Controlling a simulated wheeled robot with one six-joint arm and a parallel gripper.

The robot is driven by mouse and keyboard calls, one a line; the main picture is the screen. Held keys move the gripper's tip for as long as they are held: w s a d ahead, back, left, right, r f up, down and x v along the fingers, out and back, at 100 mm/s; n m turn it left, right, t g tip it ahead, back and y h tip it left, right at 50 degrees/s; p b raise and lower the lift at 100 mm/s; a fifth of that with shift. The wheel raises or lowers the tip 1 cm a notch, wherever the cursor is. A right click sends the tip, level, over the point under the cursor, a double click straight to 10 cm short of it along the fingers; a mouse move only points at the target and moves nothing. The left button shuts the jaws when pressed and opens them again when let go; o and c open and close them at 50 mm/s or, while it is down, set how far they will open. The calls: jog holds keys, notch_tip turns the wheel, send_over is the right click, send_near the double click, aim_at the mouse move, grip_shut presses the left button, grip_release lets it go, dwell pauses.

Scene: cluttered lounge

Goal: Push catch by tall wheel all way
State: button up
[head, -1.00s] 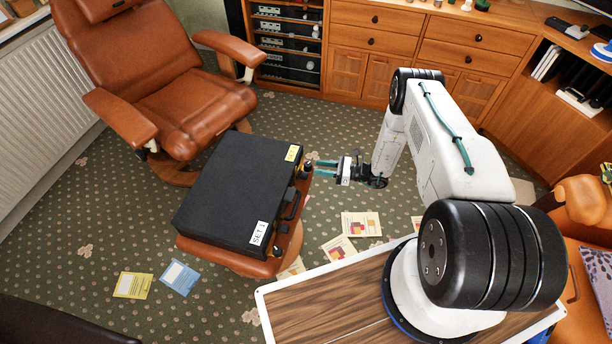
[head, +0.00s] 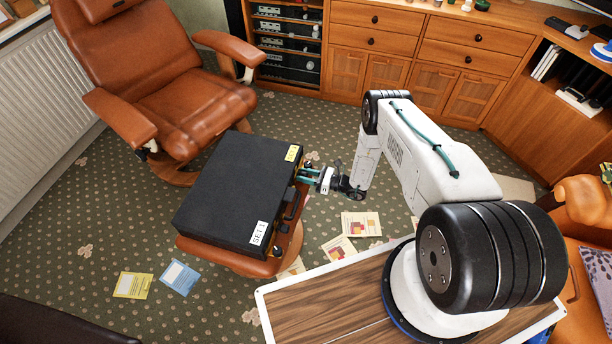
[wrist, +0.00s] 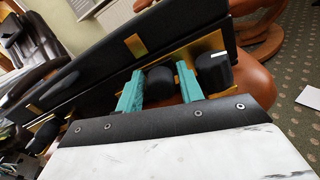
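The black case (head: 240,185) lies flat on a brown leather footstool, its handle side facing my arm. In the wrist view, a gold plate on the case (wrist: 108,62) carries a short black block (wrist: 160,82), which looks like the catch. A taller black wheel with a white mark (wrist: 212,72) stands just right of it. My gripper (head: 301,176) is at the case's far front corner. Its teal fingers stand apart on both sides of the short block (wrist: 160,92); whether they touch it I cannot tell. The right finger is close to the tall wheel.
The footstool (head: 222,256) juts out past the case's front. In the wrist view, another dark fitting (wrist: 45,132) sits farther left along the case. The case handle (head: 291,204) lies between the ends. Papers (head: 360,224) lie on the carpet; a leather armchair (head: 170,85) stands behind.

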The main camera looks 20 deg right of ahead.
jog(key=c, duration=0.7)
jog(key=shift+s+a, duration=0.6)
jog(key=shift+s, duration=0.3)
jog(key=o, duration=0.7)
jog(key=v, duration=0.7)
jog(key=shift+s+d, duration=0.25)
jog(key=shift+d, duration=0.1)
